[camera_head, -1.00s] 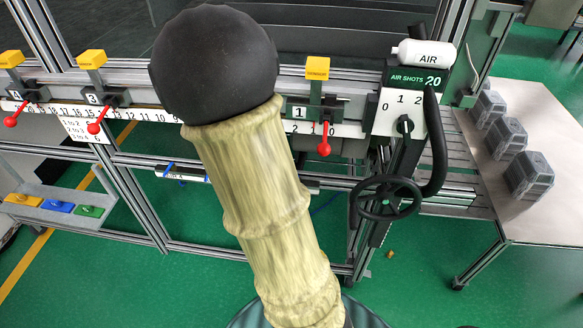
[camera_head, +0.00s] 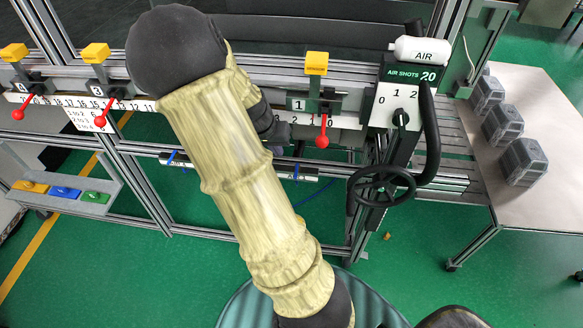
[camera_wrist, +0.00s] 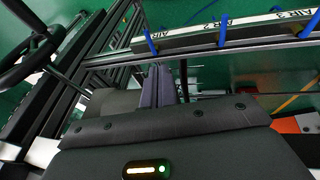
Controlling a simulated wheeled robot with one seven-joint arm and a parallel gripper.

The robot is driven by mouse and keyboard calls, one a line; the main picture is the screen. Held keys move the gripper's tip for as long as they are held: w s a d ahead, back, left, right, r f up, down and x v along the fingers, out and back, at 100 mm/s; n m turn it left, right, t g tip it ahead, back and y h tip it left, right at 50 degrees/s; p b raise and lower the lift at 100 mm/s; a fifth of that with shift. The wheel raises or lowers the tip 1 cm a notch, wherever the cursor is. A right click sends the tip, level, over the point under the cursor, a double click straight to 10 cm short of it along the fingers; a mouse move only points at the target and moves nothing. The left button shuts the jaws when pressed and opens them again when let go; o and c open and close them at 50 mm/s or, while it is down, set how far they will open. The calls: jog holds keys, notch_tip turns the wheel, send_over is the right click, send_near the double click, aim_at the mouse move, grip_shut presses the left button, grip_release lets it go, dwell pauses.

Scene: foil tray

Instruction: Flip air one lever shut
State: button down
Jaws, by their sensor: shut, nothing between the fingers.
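A pale bar carries several small blue levers and AIR labels, cut short at the left end in the wrist view. The blue lever nearest the handwheel (camera_wrist: 150,42), by a partly readable AIR label, looks like air one; it also shows in the head view (camera_head: 296,171). It stands crosswise to the bar. The middle lever (camera_wrist: 222,31) and the AIR 3 lever (camera_wrist: 308,24) lie farther right in the wrist view. My gripper (camera_wrist: 158,72) is shut and empty, its tips just below the air one lever in that view. Whether they touch cannot be told.
A black handwheel (camera_head: 381,190) and bent black pipe stand right of the bar in the head view. Above the bar runs a rail with red-knobbed levers (camera_head: 322,141) and yellow blocks (camera_head: 316,63).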

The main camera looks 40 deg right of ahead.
send_near(296, 171)
jog(key=a+x, duration=0.1)
jog(key=x, duration=0.4)
jog(key=shift+x, duration=0.95)
jog(key=shift+w+r, duration=0.1)
